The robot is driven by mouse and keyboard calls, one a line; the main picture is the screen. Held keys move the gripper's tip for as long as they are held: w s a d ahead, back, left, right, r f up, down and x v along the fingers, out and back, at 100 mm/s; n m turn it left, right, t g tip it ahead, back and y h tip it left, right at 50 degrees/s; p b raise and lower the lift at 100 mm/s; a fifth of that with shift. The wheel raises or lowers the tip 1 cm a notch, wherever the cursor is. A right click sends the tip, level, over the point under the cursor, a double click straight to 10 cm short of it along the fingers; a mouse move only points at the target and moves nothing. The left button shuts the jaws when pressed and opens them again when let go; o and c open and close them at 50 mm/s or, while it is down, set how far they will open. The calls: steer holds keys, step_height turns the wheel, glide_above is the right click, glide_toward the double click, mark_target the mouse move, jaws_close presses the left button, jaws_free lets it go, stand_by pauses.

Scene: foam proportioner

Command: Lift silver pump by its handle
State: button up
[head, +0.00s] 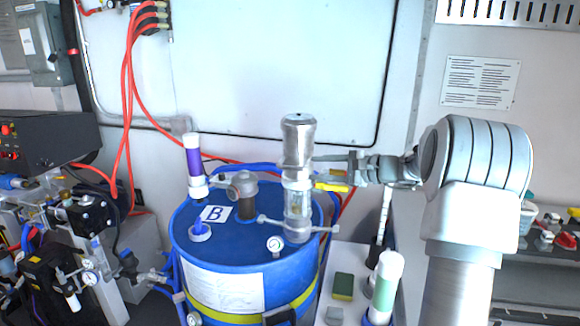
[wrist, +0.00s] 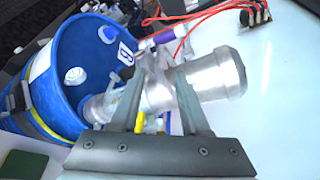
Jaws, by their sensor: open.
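The silver pump (head: 299,140) stands upright on the blue drum (head: 250,275), with a wide metal cylinder on top, a narrower clear section below and a side bar near its base. In the wrist view the pump (wrist: 215,78) lies across the picture, its wide end to the right. My gripper (head: 318,172) reaches in from the right at the height just under the wide cylinder. In the wrist view my gripper (wrist: 158,75) is open, with its two fingers over the pump's narrower part. I cannot tell whether the fingers touch it.
A purple-and-white tube (head: 194,160) and a grey valve fitting (head: 243,187) stand left of the pump. A gauge (head: 274,244) sits in front of it. Red hoses (head: 128,90) hang at the left. A green-and-white tube (head: 385,285) and a sponge (head: 343,286) are at the lower right.

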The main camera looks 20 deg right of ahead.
mark_target(295, 169)
steer(key=p+x, duration=0.1)
steer(key=x, duration=0.8)
steer(key=shift+w+a, duration=0.15)
jaws_close()
steer(key=shift+f, duration=0.1)
steer(key=shift+f, duration=0.1)
stand_by(0.8)
